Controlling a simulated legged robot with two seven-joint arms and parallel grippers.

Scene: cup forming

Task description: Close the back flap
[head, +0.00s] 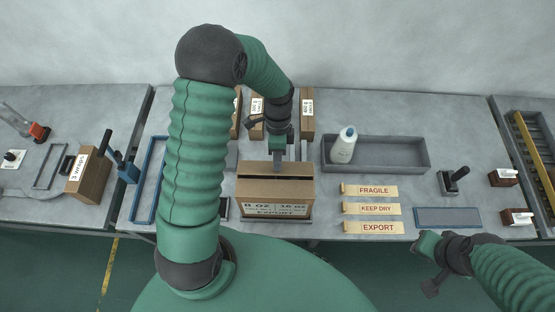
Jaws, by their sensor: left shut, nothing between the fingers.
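A brown cardboard box (272,188) stands on the grey table in front of me, with a printed label on its front reading EXPORT. Its top shows a dark gap running from left to right between flaps. My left gripper (280,165) reaches down over the back part of the box top. It is shut with nothing in it, and its tips are at or just above the back flap (255,169). I cannot tell whether they touch. The arm hides part of the area behind the box. My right gripper (425,245) is at the lower right, in front of the table edge; its jaws are unclear.
A grey tray (395,153) with a white bottle (343,146) stands right of the box. Labelled strips, FRAGILE (370,190), KEEP DRY (371,208) and EXPORT (373,228), lie nearer. Tall cartons (307,112) stand behind the box. A stamp (454,182) stands at right.

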